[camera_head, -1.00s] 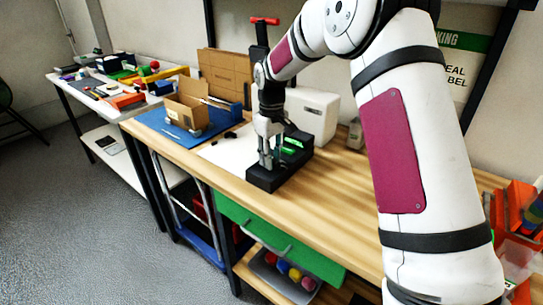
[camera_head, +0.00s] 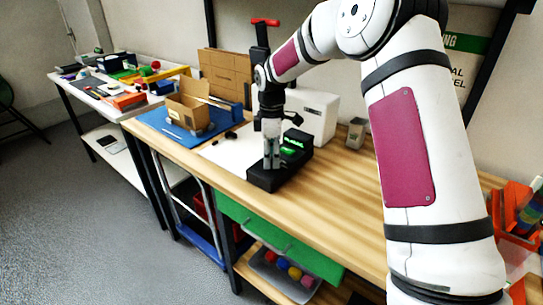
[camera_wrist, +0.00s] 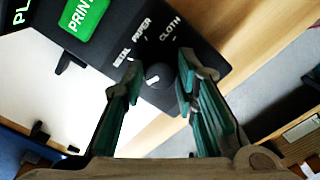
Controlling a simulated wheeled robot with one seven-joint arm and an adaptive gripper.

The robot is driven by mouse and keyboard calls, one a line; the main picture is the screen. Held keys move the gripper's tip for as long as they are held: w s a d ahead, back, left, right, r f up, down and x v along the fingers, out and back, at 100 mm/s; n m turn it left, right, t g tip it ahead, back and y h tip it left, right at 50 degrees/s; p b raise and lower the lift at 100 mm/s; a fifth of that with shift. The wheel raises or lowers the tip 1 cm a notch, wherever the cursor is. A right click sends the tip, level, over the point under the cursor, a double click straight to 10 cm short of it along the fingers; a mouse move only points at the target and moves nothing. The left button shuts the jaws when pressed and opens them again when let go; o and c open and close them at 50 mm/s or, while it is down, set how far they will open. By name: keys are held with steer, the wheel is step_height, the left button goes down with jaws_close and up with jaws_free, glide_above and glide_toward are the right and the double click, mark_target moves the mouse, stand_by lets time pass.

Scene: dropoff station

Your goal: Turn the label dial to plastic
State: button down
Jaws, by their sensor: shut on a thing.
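The black label maker (camera_head: 290,170) stands on the wooden workbench. In the wrist view its panel (camera_wrist: 120,40) carries a green PRINT button (camera_wrist: 86,14) and a green display (camera_wrist: 20,12), of which only "PL" shows. The dark round label dial (camera_wrist: 158,75) sits near the panel's edge, with METAL, PAPER and CLOTH printed around it. A small pale mark shows on the dial; which word it points at is unclear. My gripper (camera_wrist: 160,74) is shut on the dial, one finger on each side. In the head view my gripper (camera_head: 272,163) is upright over the label maker.
A white box-shaped machine (camera_head: 312,115) stands behind the label maker. A blue mat (camera_head: 160,123) with an open cardboard box (camera_head: 187,112) lies to the left. The bench's right-hand middle is clear.

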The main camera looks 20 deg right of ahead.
steer(key=shift+n, duration=0.6)
steer(key=c, duration=1.2)
jaws_free()
steer(key=shift+c, duration=0.2)
step_height(320, 180, up, 12)
